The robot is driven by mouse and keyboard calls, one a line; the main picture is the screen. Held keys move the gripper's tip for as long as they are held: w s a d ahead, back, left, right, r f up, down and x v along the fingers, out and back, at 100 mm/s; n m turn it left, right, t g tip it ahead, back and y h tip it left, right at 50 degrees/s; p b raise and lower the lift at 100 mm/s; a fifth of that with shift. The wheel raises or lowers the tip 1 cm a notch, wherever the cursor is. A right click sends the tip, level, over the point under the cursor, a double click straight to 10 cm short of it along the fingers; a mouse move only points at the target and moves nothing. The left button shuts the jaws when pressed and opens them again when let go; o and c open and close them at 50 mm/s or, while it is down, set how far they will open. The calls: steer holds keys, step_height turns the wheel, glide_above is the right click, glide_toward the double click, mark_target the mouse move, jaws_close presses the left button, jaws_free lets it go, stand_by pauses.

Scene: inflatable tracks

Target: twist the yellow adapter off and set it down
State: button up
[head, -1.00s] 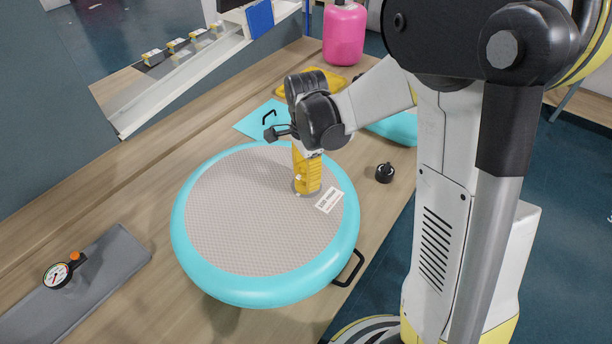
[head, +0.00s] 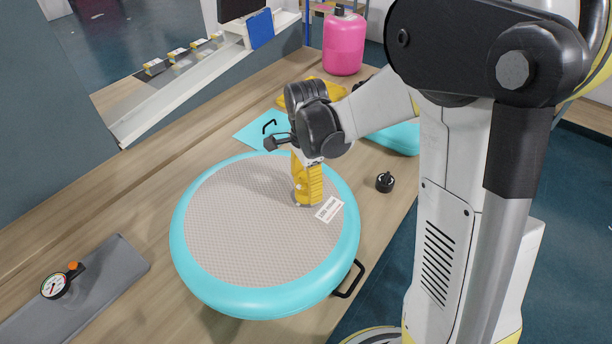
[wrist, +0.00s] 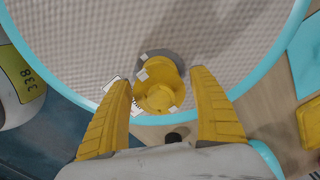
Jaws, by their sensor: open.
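The yellow adapter (wrist: 158,88) shows in the wrist view as a round piece with small white tabs. It sits on a grey round valve (wrist: 172,59) in the top of the turquoise inflatable disc (head: 190,281). My gripper (head: 307,198) is open and points down at it.
A white label (head: 330,209) lies beside the valve. A black cap (head: 385,182) stands on the wooden bench right of the disc. A gauge (head: 55,285) lies on a grey mat at the left. A pink canister (head: 344,45) stands at the back.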

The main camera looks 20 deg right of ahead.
mark_target(306, 176)
step_height(306, 176, up, 12)
steer(key=shift+f, duration=0.15)
steer(key=s+f+n+t+b, duration=0.1)
steer(key=s+n+t+b, duration=0.2)
steer(key=s+n+t, duration=0.4)
steer(key=s+n, duration=0.8)
steer(key=n, duration=0.1)
steer(key=shift+n, duration=0.4)
steer(key=shift+w+f, duration=0.1)
